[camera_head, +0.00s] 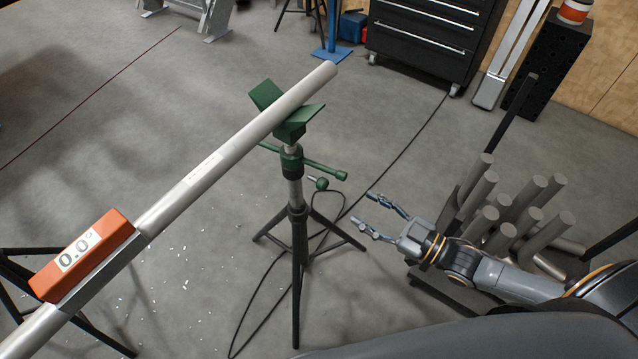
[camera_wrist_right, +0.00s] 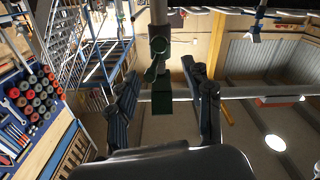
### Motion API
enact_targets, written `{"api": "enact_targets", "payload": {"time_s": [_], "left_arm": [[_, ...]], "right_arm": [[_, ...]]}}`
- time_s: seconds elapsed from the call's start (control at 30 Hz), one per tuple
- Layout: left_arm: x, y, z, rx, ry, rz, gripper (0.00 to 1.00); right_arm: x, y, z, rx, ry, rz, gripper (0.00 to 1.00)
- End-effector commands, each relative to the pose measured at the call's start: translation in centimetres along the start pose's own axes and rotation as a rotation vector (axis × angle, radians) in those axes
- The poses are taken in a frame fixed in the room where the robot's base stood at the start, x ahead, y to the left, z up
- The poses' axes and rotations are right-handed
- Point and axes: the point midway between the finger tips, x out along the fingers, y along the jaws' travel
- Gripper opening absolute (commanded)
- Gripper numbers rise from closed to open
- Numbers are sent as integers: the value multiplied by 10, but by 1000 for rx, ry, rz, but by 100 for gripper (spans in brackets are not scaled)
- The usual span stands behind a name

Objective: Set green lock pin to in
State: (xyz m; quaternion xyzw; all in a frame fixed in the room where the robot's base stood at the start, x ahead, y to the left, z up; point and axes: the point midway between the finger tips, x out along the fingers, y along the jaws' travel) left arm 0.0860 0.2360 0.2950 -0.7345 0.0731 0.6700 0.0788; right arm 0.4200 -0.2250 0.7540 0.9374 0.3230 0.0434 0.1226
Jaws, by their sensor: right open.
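The green lock pin (camera_head: 318,183) has a round knob. It sticks out to the right of the stand post, just below the green collar and T-handle (camera_head: 325,168) of the pipe stand (camera_head: 297,205). My right gripper (camera_head: 364,209) is open and empty, to the right of the pin with a gap between them in the head view. In the right wrist view the stand appears upside down, and a green knob (camera_wrist_right: 150,74) shows between the open fingers (camera_wrist_right: 160,72). How far the pin is pushed in cannot be told. My left gripper is not in view.
A long metal pipe (camera_head: 235,136) rests in the stand's green V-head (camera_head: 290,131) and carries an orange level (camera_head: 82,257) reading 0.0. A rack of pipe pieces (camera_head: 488,212) stands beside my right arm. A black cable (camera_head: 398,152) crosses the floor near the stand legs.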

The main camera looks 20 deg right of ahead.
Motion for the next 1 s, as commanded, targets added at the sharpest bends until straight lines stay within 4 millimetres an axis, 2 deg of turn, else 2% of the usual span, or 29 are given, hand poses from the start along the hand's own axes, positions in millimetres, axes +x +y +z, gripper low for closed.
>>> {"api": "enact_targets", "payload": {"time_s": [0.3,0.5,0.7,1.0], "left_arm": [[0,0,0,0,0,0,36],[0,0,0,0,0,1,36],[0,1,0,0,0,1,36],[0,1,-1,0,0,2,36]], "right_arm": [[68,1,-1,-2,4,2,51],[103,1,-1,-2,2,1,51],[122,0,1,-1,-1,1,51],[125,0,1,-1,-2,1,51]]}}
